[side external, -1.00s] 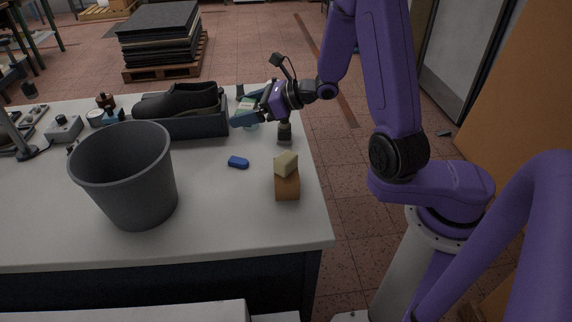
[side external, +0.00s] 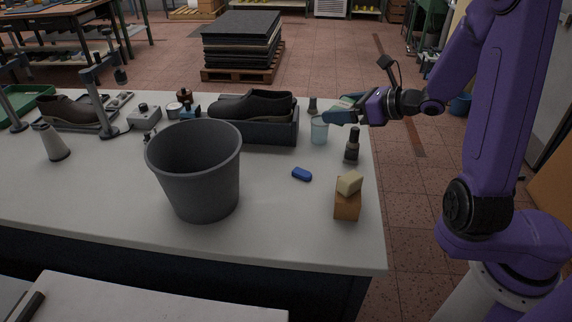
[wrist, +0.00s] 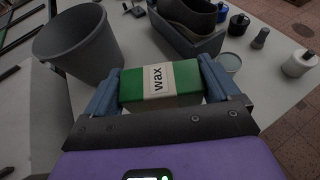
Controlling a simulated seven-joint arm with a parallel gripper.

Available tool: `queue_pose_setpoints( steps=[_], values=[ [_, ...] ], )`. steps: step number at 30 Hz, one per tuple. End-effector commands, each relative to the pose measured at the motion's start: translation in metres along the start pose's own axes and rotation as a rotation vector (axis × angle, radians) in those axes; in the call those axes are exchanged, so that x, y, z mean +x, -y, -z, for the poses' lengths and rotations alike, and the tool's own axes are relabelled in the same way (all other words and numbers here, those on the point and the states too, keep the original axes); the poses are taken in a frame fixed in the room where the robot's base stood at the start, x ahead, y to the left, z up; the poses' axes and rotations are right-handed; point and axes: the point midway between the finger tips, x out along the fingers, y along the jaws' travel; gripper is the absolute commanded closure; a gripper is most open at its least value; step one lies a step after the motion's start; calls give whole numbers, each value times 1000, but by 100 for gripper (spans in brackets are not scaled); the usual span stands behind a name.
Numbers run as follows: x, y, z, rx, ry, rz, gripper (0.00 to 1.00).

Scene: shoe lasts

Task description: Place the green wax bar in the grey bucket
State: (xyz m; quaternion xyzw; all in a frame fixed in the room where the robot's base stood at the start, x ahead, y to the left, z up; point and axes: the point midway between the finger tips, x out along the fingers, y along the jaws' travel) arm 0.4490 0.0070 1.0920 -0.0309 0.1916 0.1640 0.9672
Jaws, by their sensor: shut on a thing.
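The green wax bar (wrist: 185,78), with a white label reading "wax", is held crosswise between the two blue fingers of my gripper (wrist: 160,82). In the side view my gripper (side external: 342,111) is shut on the bar (side external: 350,101) above the right back part of the table, near a clear cup. The grey bucket (side external: 205,180) stands upright on the table, left of and nearer the camera than my gripper. In the wrist view the bucket (wrist: 85,48) is at the upper left. Its far inner wall shows, but its bottom is hidden.
A dark box (side external: 270,132) with a dark shoe (side external: 252,105) lies between bucket and gripper at the back. The table front is clear.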

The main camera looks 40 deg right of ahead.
Motion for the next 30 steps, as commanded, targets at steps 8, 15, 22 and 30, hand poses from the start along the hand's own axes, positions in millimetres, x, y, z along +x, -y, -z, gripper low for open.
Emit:
queue_pose_setpoints(
  steps=[8,15,22,30],
  values=[
    [41,-14,15,-38,0,-116,44],
    [70,-29,31,-77,0,-205,44],
    [84,-40,44,-107,-2,-259,44],
    [88,-44,47,-117,-1,-273,44]
  ],
)
